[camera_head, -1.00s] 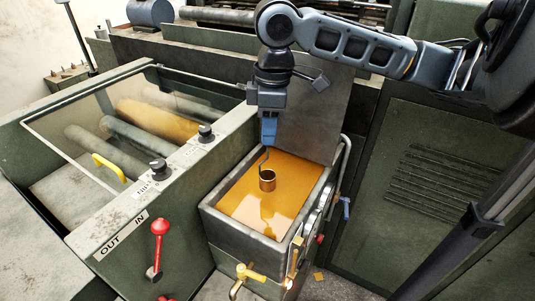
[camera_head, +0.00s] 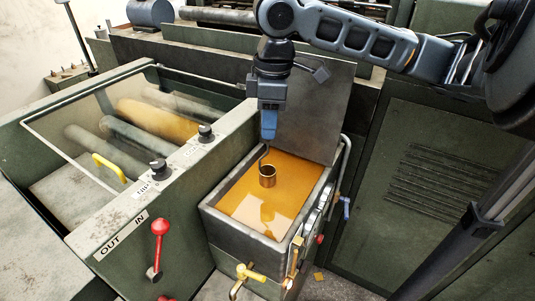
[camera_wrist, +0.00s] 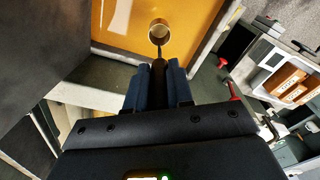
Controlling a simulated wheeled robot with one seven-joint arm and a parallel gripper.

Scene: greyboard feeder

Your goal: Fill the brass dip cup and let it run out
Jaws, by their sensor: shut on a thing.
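The brass dip cup (camera_head: 267,178) hangs upright from its thin hooked handle over the open tank (camera_head: 228,226) of orange liquid (camera_head: 245,200). My gripper (camera_head: 267,138) is above the cup and shut on the upper end of the handle. In the wrist view the cup (camera_wrist: 159,32) shows just past my fingertips (camera_wrist: 157,72), with the orange liquid (camera_wrist: 195,15) beyond it. I cannot tell how full the cup is, or whether its base clears the liquid surface. No stream below the cup can be made out.
The tank's lid (camera_head: 315,110) stands open behind the cup. A brass tap (camera_head: 247,274) is on the tank's front. Left is the roller unit with a clear cover, a red lever (camera_head: 158,240) and black knobs (camera_head: 158,167). A green cabinet (camera_head: 430,190) stands at the right.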

